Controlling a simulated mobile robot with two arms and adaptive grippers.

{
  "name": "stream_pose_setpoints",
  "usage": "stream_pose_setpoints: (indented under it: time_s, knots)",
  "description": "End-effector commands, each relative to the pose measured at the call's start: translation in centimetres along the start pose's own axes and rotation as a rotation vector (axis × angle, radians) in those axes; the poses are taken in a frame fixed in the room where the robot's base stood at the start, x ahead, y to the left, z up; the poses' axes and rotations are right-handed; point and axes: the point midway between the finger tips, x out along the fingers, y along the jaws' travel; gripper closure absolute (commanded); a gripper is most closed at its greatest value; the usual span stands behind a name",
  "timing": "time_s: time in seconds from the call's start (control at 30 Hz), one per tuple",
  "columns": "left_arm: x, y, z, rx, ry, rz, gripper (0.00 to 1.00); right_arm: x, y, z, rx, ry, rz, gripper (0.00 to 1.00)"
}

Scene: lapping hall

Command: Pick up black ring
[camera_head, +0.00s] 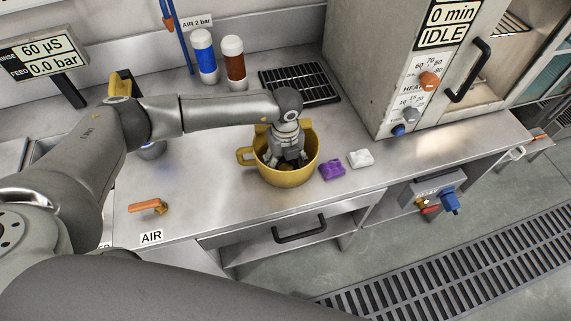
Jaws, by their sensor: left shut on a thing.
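A yellow pot (284,178) with a side handle stands on the steel counter. My left gripper (288,163) reaches down into the pot from above. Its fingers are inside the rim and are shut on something. Dark shapes show around the fingertips at the bottom of the pot, but I cannot make out what is held. A black ring cannot be clearly told apart there. My right gripper is not in view.
A purple cloth (331,170) and a white cloth (361,158) lie right of the pot. Behind are a black grate (300,85), a blue bottle (204,56) and a brown bottle (233,62). An oven (410,60) stands right. An orange lever (148,206) sits front left.

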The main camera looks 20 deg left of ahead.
Motion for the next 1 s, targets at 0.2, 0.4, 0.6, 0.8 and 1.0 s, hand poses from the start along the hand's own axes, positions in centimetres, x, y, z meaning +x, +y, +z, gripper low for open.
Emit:
stream_pose_setpoints:
  time_s: [0.2, 0.4, 0.6, 0.8, 1.0]
  knots:
    - [-2.5, -0.1, 0.1, 0.001, -0.002, -0.005, 0.69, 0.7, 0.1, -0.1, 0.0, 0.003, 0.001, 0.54]
    - [-6.6, -0.1, 0.1, 0.0, -0.003, -0.005, 0.69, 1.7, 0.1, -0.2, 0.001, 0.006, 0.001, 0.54]
    - [-9.4, 0.0, 0.0, 0.0, -0.001, -0.002, 0.69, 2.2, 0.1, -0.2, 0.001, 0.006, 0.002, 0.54]
    - [-10.8, 0.0, 0.0, 0.0, -0.001, -0.001, 0.69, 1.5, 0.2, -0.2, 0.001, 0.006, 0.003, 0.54]
    - [-12.1, 0.0, 0.0, 0.0, -0.001, -0.001, 0.69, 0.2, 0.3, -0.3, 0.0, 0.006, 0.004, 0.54]
